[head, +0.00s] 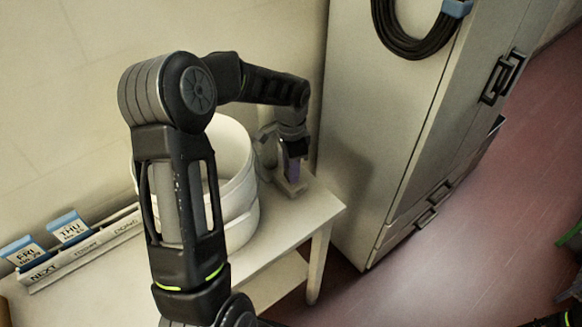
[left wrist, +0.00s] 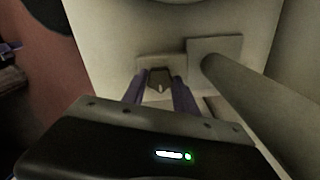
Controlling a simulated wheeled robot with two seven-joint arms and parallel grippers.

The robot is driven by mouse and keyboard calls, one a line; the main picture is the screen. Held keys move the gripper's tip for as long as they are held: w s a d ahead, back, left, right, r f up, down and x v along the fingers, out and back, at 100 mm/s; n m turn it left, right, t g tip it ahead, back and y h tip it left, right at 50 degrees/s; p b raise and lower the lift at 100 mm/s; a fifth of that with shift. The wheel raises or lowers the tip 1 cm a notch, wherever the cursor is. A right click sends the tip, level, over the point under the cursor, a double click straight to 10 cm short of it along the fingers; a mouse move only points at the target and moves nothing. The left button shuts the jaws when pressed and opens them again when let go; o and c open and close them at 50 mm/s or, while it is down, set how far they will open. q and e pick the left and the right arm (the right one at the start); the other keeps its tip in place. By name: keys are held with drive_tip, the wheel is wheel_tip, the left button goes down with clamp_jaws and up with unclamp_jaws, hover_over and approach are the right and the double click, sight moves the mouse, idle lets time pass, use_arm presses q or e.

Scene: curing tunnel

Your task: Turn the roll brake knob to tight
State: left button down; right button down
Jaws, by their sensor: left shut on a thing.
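My left gripper (head: 292,172) reaches down at the right end of a small pale table, beside a large white roll (head: 238,165). In the left wrist view its two purple fingers (left wrist: 161,92) are closed on the sides of a small brownish knob (left wrist: 160,77). The knob has a pale pointer mark on its face and sits before a pale plate (left wrist: 214,50). In the head view the fingers and arm hide the knob. The tight marking cannot be made out. A dark piece with a purple tint at the left wrist view's left edge may be my right gripper; its jaws are unclear.
The pale table (head: 325,213) stands against the wall, close to a tall grey cabinet (head: 375,110) with a coiled black cable (head: 415,45). A label rack (head: 85,250) with blue-topped cards (head: 68,229) lies at the table's left. Reddish floor (head: 480,220) is open to the right.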

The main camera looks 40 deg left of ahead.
idle(0.3)
use_arm(q)
drive_tip(key=c, duration=1)
unclamp_jaws()
drive_tip(key=shift+o, duration=0.2)
wheel_tip(320, 180, up, 8)
drive_tip(key=shift+f+b, duration=0.1)
drive_tip(key=shift+b, duration=0.4)
